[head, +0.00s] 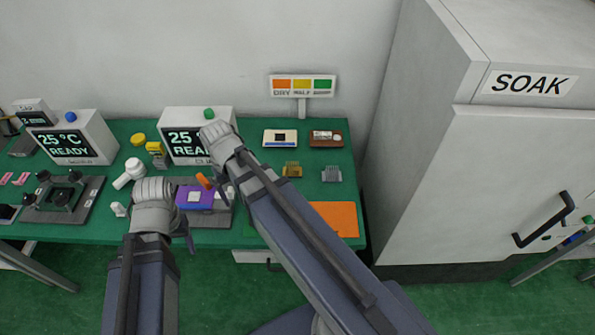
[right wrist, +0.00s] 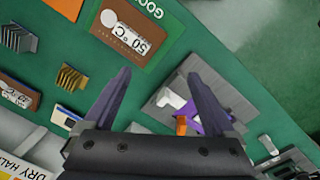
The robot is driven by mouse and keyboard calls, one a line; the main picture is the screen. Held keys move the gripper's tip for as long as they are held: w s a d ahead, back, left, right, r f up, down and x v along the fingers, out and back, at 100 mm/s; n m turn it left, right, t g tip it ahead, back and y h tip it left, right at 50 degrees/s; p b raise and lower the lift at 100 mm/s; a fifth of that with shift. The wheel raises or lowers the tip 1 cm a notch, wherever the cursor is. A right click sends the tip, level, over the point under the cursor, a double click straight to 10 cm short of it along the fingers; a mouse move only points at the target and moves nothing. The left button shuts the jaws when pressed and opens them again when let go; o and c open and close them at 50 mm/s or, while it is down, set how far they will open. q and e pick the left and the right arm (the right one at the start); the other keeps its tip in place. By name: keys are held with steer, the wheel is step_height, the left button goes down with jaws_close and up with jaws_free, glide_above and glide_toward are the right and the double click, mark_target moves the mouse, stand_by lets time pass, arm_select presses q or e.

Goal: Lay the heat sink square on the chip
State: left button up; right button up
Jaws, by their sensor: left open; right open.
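A gold finned heat sink (head: 292,170) and a grey finned heat sink (head: 331,173) stand apart on the green table, right of my right arm. Both also show in the right wrist view, gold (right wrist: 75,78) and grey (right wrist: 18,40). A pale square chip (head: 194,197) lies on a purple board (head: 187,205) in the nearer fixture; the bare chip top shows. My left gripper (head: 188,232) is open beside this fixture, its jaws partly hidden. My right gripper (right wrist: 160,90) is open and empty above the table; its fingers partly cover the fixture in the wrist view.
Two display boxes reading 25 °C READY (head: 70,143) stand at the back. A brown 50 °C card (right wrist: 130,28) lies on a green mat beside an orange mat (head: 335,217). A white bottle (head: 130,171) and another lever fixture (head: 62,198) are left. A grey SOAK cabinet (head: 480,150) stands right.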

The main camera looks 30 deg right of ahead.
steer(key=w+d+f+m+b, duration=0.25)
steer(key=w+d, duration=0.35)
steer(key=d, duration=0.4)
steer(key=m, duration=0.4)
glide_above(292, 166)
steer(key=a, duration=0.2)
steer(key=shift+s+d+f+y+b, duration=0.2)
steer(key=shift+f+y+b, duration=0.15)
steer(key=shift+f, duration=0.4)
steer(key=shift+d, duration=0.35)
step_height(292, 166, down, 3)
steer(key=b, duration=0.2)
steer(key=shift+r+b, duration=0.1)
steer(key=shift+b, duration=0.25)
steer(key=f+b, duration=0.2)
steer(key=d+f+b, duration=0.1)
steer(key=f+b, duration=0.2)
steer(key=shift+w+f, duration=0.1)
steer(key=shift+w, duration=0.1)
jaws_close()
